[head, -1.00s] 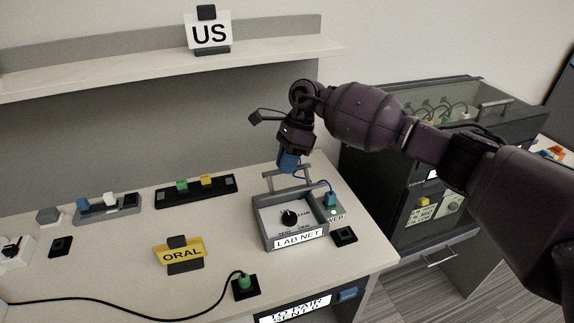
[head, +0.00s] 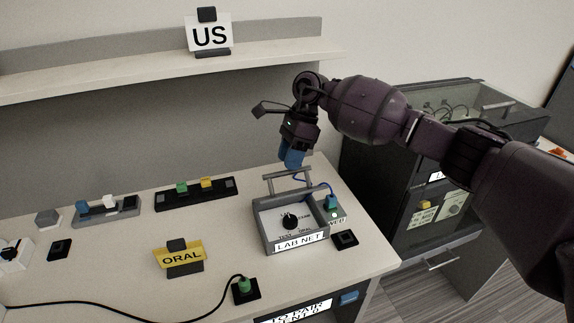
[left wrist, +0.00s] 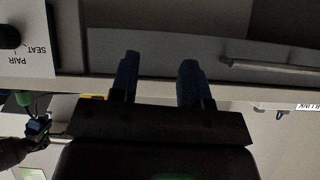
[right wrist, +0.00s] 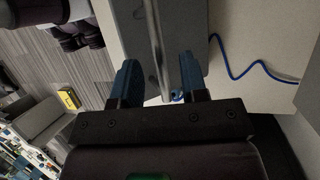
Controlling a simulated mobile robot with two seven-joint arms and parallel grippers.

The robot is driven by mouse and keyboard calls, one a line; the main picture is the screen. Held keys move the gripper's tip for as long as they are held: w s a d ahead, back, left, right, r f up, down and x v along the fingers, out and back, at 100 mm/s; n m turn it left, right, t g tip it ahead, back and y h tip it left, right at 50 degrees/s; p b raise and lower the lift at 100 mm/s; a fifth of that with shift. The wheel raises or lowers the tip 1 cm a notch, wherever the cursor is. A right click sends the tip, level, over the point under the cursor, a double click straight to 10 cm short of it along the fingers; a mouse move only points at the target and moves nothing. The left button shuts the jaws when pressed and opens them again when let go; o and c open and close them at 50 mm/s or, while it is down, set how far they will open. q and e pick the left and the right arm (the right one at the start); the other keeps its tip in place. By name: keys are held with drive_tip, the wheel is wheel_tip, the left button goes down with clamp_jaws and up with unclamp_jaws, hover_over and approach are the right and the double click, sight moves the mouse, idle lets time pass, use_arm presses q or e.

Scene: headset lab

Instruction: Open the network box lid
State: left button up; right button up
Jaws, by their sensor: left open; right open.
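The network box (head: 297,250), labelled LAB NET, sits on the right part of the counter. A dial (head: 289,221) shows inside its grey frame. A grey bar handle (head: 287,176) on two posts stands up at the box's back; the lid seems raised there, but its exact angle is unclear. My right gripper (head: 291,162) is open just above this bar, fingers pointing down. In the right wrist view the bar (right wrist: 153,40) runs between the open fingers (right wrist: 158,80), not clamped. My left gripper (left wrist: 158,75) is open and empty, outside the head view.
A blue plug (head: 331,202) with a blue cable is beside the box. A yellow ORAL sign (head: 179,256), a black strip with coloured blocks (head: 196,194) and a green plug (head: 244,286) stand left. A dark cabinet (head: 425,180) is right. A shelf (head: 130,72) overhangs the counter's back.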

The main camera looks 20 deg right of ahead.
use_arm(q)
drive_tip(key=shift+w+d+r, duration=0.1)
drive_tip(key=shift+w, duration=0.45)
use_arm(e)
drive_tip(key=v, duration=0.8)
use_arm(q)
drive_tip(key=shift+s, duration=0.25)
use_arm(e)
drive_tip(key=shift+s, duration=0.1)
